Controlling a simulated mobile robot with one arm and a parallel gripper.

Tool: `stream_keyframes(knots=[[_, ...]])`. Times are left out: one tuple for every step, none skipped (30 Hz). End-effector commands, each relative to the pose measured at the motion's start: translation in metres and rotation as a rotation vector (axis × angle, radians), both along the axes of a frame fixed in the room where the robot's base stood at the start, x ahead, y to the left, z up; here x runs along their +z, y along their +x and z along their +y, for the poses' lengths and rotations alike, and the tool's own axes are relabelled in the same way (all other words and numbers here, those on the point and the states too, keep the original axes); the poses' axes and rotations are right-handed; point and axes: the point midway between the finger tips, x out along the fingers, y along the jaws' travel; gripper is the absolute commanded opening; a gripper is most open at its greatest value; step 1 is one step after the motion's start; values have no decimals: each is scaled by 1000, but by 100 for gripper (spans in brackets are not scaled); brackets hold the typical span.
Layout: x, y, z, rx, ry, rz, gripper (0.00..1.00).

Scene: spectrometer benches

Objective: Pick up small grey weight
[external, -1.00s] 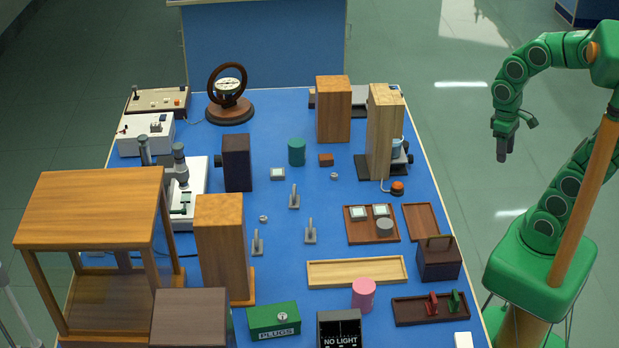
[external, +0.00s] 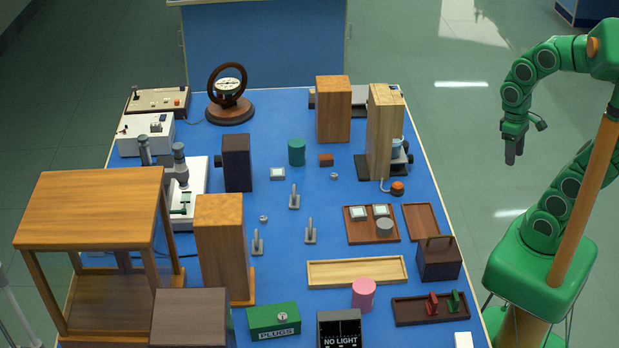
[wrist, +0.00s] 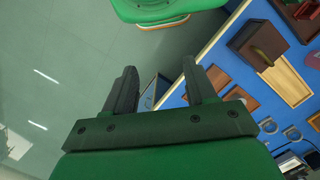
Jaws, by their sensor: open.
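A short grey cylinder (external: 384,228) sits at the front right of a brown wooden tray (external: 358,237), near two pale square pieces. Two smaller grey pieces, one at the middle right (external: 334,176) and one left of centre (external: 263,218), lie on the blue bench; I cannot tell which of these grey things is the small grey weight. My gripper (external: 512,157) is open and empty, off the bench's right side. In the wrist view its two dark fingers (wrist: 162,78) stand apart with nothing between them.
The blue bench (external: 340,218) is crowded. A dark handled box (external: 439,262) and an empty brown tray (external: 421,221) lie along its right edge. A tall wooden block (external: 380,135) stands farther back. Open floor surrounds my gripper.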

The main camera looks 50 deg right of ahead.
Motion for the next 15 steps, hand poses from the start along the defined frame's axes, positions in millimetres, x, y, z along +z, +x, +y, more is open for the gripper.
stream_keyframes(knots=[[10,2,-2,-4,-6,-16,56],[16,3,-1,-4,-5,-19,56],[21,3,-1,-4,-5,-18,56],[26,2,-1,-3,-5,-16,56],[30,2,-1,-3,-5,-15,56],[36,2,-1,-3,-5,-15,56],[40,2,-1,-3,-4,-16,56],[41,6,-1,-1,-3,-15,56],[42,10,-1,2,-4,-15,56],[44,14,0,3,-4,-15,56],[45,17,0,4,-4,-15,56],[47,22,0,6,-5,-15,56],[48,26,-1,7,-6,-14,56],[49,29,-1,8,-7,-14,56],[51,34,-1,9,-8,-14,56]])
